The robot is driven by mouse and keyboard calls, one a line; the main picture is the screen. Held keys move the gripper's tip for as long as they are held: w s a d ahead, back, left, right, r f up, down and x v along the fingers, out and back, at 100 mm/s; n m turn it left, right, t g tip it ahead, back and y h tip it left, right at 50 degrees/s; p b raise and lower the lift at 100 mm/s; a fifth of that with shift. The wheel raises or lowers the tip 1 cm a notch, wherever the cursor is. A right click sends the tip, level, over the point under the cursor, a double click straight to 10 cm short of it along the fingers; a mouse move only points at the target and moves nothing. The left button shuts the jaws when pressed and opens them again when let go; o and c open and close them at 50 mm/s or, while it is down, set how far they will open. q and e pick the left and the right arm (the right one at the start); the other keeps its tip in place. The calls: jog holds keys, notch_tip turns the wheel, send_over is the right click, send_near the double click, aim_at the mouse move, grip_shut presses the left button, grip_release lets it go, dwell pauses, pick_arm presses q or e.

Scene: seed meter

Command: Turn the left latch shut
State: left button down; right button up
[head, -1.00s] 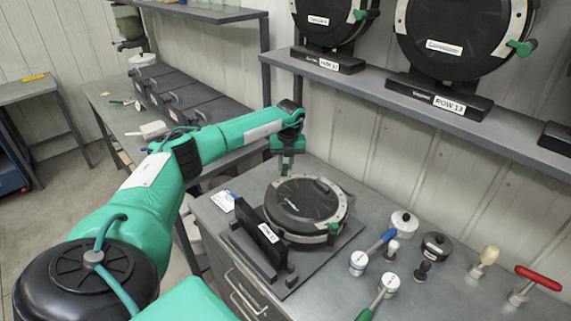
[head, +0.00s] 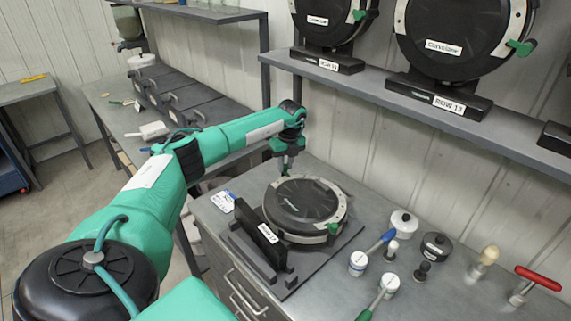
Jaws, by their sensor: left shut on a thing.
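The seed meter (head: 303,203) lies flat on a dark base plate on the grey workbench, its black round cover facing up inside a pale rim. My left gripper (head: 287,169) points down at the meter's far left edge and is shut on the left latch (head: 285,174). The latch is small and green and mostly hidden by the fingers, so its exact angle cannot be told. The other green latch (head: 333,228) is at the near right edge of the rim and is free. My right gripper is not in view.
A black upright plate (head: 258,234) stands at the meter's near left side. To the right on the bench are several small jars, a blue-handled tool (head: 380,244) and a red-handled tool (head: 538,278). A shelf (head: 430,112) with other meters overhangs behind.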

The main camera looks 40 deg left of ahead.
pick_arm(q)
jog(key=c, duration=1.3)
grip_release()
jog(key=shift+o, duration=0.2)
jog(key=shift+r, duration=0.2)
notch_tip(320, 180, up, 13)
jog(key=d+b, duration=0.1)
jog(key=b, duration=0.3)
jog(key=shift+w+r, duration=0.2)
jog(key=shift+w, duration=0.05)
jog(key=shift+d+f, duration=0.1)
